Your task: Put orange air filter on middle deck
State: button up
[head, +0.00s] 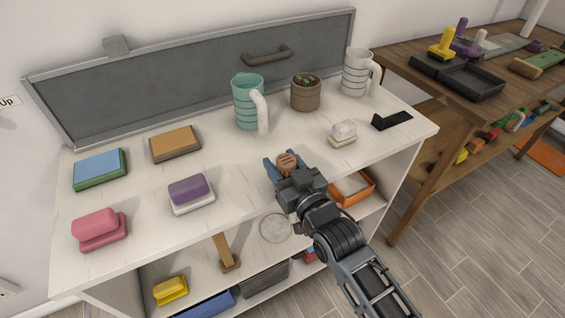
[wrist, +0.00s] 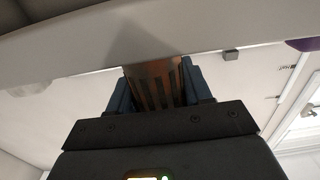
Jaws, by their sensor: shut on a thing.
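My gripper (head: 286,166) is shut on a small orange-brown ribbed piece (head: 287,160), at the front edge of the white rack's top deck (head: 240,205). The piece also shows in the wrist view (wrist: 153,84), with dark upright slots, between the blue fingers of my gripper (wrist: 160,88). It may be the orange air filter; I cannot tell for sure. An orange frame with a pale inside (head: 367,188) sits lower in the rack, partly behind my arm. The shelf below the top deck (head: 195,262) is partly hidden by the top and my arm.
The top deck holds several blocks, a teal mug (head: 246,103), a brown pot (head: 306,94), a white mug (head: 355,72) and a black bracket (head: 392,120). A wooden stand (head: 227,254) and a yellow block (head: 171,291) are below. A wooden table (head: 408,90) stands right.

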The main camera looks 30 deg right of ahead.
jog(key=shift+f, duration=0.15)
jog(key=o, duration=1.1)
jog(key=shift+c, duration=0.2)
jog(key=s+b, duration=0.1)
jog(key=s, duration=1.1)
jog(key=shift+r+b, duration=0.2)
jog(key=shift+b, duration=0.15)
